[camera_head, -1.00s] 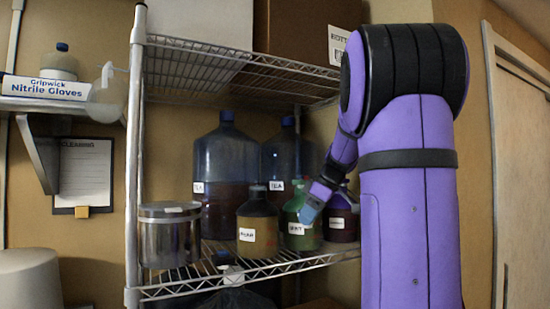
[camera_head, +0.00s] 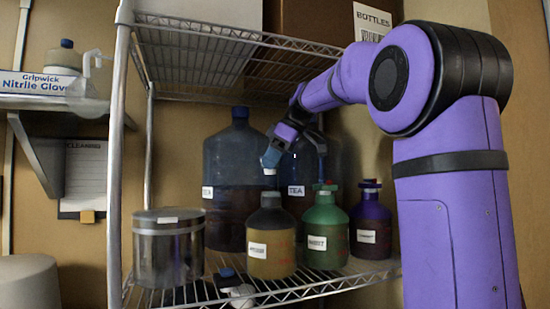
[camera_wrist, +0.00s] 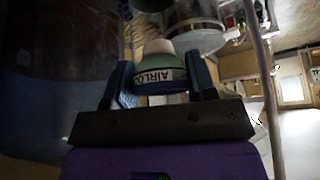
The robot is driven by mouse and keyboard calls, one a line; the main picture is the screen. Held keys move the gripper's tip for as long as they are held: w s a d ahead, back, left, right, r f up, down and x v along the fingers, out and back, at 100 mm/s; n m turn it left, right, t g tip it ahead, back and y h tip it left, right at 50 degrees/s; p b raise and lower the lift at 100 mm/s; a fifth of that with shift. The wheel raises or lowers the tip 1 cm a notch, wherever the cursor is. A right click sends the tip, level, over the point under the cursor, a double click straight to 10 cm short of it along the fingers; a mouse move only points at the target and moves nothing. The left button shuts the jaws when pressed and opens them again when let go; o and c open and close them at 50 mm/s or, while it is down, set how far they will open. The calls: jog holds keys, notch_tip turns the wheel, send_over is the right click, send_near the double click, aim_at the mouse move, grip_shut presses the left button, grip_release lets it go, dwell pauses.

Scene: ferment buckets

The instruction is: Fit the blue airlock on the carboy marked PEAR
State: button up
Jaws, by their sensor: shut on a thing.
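My gripper (camera_head: 271,158) is shut on a small airlock (camera_wrist: 160,76). That carboy's white label is blurred and could be PEAR. A green carboy (camera_head: 325,222) and a purple carboy (camera_head: 370,228) stand to its right, with labels too small to read surely.
Two tall blue TEA carboys (camera_head: 228,150) stand behind. A steel pot (camera_head: 168,247) is at left on the wire shelf (camera_head: 290,290). A small white item with a blue cap (camera_head: 237,290) is near the front edge.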

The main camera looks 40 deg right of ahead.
jog(key=shift+f, duration=1.95)
jog(key=shift+d, duration=0.1)
jog(key=shift+s+f, duration=0.15)
jog(key=shift+f, duration=1)
dwell(2.2)
jog(key=o, duration=0.7)
jog(key=shift+c, duration=0.2)
jog(key=o, duration=0.4)
jog(key=shift+c, duration=0.2)
jog(key=o, duration=0.3)
jog(key=shift+r, duration=0.1)
jog(key=shift+o, duration=0.2)
